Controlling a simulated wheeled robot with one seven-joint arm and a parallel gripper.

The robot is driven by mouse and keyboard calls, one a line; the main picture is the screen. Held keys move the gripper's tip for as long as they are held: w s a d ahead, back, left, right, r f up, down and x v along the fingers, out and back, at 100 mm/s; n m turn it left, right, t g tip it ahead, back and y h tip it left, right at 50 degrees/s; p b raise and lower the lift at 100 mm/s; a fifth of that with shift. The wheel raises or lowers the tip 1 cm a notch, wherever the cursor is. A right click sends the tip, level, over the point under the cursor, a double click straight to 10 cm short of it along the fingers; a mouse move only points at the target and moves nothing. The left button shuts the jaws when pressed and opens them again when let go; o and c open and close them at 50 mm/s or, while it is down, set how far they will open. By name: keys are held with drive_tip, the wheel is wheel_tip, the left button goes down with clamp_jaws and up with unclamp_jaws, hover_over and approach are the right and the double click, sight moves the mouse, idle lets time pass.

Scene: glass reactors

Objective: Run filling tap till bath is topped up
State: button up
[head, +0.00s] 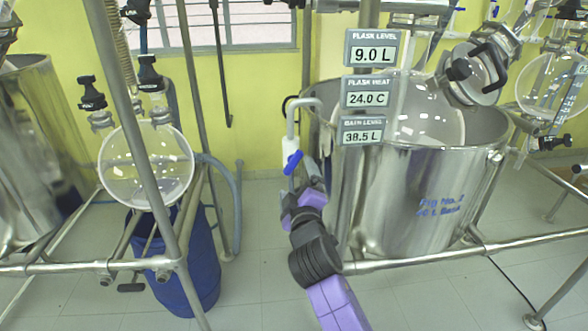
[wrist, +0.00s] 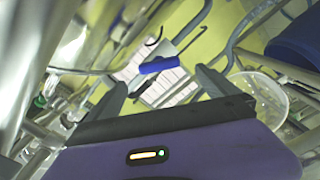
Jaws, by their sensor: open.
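The steel bath (head: 390,205) stands right of centre in the head view, with a glass flask (head: 428,122) inside it. The filling tap is a pale bent pipe (head: 291,118) hooked over the bath's left rim. Its blue lever (head: 292,162) sits low on the pipe and also shows in the wrist view (wrist: 158,65). My gripper (head: 307,172) is close to the lever, just right of and below it. In the wrist view my gripper (wrist: 160,84) is open, with the lever between and beyond its fingertips. The bath level sign (head: 362,131) reads 38.5 L. I cannot see whether water runs.
Signs above the bath show flask level (head: 372,48) 9.0 L and flask heat (head: 368,94) 24.0 C. A round glass vessel (head: 145,165) and a blue drum (head: 190,270) stand left. A steel rail frame (head: 440,259) crosses in front of the bath.

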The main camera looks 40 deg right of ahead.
sight(294, 165)
drive_tip(key=x, duration=0.7)
drive_tip(key=shift+w+d+p, duration=0.1)
drive_tip(key=shift+d+p, duration=0.1)
drive_tip(key=shift+p, duration=0.2)
drive_tip(key=c, duration=1.4)
drive_tip(key=shift+o, duration=0.2)
